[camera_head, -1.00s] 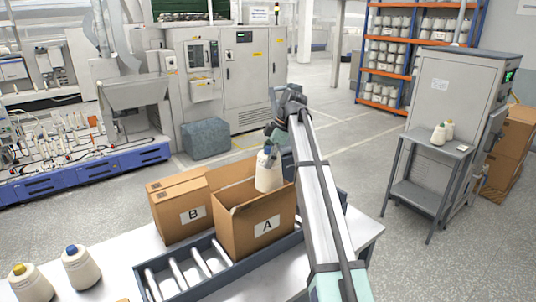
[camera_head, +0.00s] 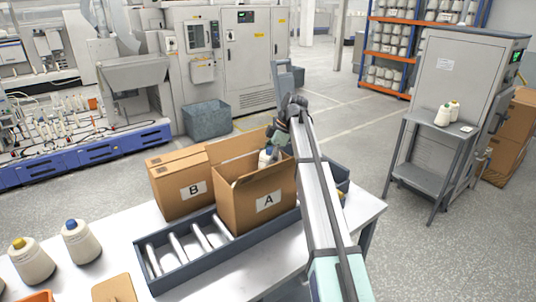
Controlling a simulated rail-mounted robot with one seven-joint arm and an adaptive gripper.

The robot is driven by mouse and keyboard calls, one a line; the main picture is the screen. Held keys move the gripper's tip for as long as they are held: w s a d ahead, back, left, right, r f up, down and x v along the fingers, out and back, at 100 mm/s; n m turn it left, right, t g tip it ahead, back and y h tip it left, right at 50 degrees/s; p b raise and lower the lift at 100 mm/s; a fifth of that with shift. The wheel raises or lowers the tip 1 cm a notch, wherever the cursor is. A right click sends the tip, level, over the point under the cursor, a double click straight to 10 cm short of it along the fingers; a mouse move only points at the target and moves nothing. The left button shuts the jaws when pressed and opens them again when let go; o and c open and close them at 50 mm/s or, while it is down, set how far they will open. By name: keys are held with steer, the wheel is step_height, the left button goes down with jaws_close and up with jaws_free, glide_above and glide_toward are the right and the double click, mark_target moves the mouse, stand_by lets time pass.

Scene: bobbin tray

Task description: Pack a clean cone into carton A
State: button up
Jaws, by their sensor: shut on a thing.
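Carton A (camera_head: 247,205) stands with its top open on the roller tray. My gripper (camera_head: 271,148) is at the mouth of carton A, shut on a white cone (camera_head: 268,160). Only the cone's top shows; its lower part is hidden behind the carton's front wall. I cannot tell whether the cone touches the carton floor. A cone with a blue tip (camera_head: 81,243) and a cone with a yellow tip (camera_head: 31,262) stand upright on the table at the left.
Carton B (camera_head: 183,188) stands closed behind and left of carton A. The roller tray (camera_head: 165,292) has bare rollers at its left. A grey bin (camera_head: 207,120) is on the floor.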

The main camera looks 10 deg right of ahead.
steer(key=shift+f+b, duration=1.2)
steer(key=shift+f, duration=2.1)
steer(key=o, duration=1.6)
steer(key=v, duration=1.2)
